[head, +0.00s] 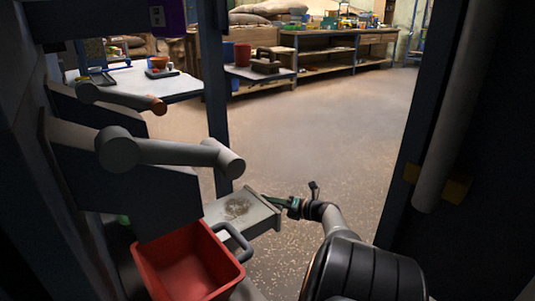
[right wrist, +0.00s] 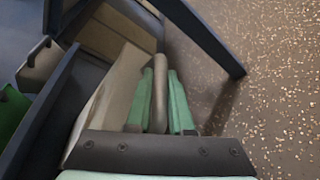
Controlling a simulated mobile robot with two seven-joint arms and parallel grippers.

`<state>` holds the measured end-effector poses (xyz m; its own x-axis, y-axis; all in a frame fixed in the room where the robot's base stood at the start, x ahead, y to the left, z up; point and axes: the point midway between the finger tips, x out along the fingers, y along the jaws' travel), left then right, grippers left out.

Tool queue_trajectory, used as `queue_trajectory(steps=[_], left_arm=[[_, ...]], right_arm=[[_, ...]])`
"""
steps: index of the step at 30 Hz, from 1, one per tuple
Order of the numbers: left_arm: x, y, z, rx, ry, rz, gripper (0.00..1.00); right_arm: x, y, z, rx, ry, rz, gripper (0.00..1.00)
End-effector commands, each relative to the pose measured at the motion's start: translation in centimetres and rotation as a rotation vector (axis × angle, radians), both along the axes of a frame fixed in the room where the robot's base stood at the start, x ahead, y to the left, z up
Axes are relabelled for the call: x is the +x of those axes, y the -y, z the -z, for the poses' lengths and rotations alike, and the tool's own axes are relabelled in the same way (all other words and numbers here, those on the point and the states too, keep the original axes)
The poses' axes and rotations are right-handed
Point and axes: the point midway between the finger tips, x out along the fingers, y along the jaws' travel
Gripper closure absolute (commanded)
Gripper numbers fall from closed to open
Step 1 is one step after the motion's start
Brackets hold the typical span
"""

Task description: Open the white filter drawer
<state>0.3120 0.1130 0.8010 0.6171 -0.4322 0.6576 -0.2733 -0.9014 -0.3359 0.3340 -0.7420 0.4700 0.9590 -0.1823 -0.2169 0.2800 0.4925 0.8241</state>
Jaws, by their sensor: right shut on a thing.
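The white filter drawer (head: 252,222) stands out from the blue machine frame in the head view, with a dark speckled patch on its top. Its pale body (right wrist: 108,92) also shows in the right wrist view. My right gripper (head: 279,202) is at the drawer's outer end. In the right wrist view, its green fingers (right wrist: 160,98) are closed on either side of a grey handle bar (right wrist: 159,68). In the head view the handle is mostly hidden by the gripper. My left gripper is not in view.
A red bucket (head: 185,262) stands just in front of the drawer, with a dark grey handle (head: 236,242) beside it. Grey pipes (head: 165,152) jut from the machine above. A blue post (head: 214,90) rises behind the drawer. The floor (head: 320,130) beyond is clear.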

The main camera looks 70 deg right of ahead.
Motion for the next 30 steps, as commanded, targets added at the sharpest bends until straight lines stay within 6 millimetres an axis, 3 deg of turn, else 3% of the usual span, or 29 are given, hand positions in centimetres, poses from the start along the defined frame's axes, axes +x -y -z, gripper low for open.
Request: queue_trajectory(steps=[20, 21, 28, 30], left_arm=[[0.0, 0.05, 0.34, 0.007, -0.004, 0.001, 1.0], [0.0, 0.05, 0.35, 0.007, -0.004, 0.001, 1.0], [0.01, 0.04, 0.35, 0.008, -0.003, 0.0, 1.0], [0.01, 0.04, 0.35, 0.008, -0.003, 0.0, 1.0]], right_arm=[[-0.37, 0.74, 0.0, -0.002, -0.002, 0.005, 1.0], [-0.37, 0.74, 0.0, -0.002, -0.002, 0.005, 0.77], [-0.35, 0.69, -0.02, -0.001, -0.001, 0.002, 0.51], [-0.33, 0.67, -0.01, -0.001, 0.0, 0.002, 0.5]])
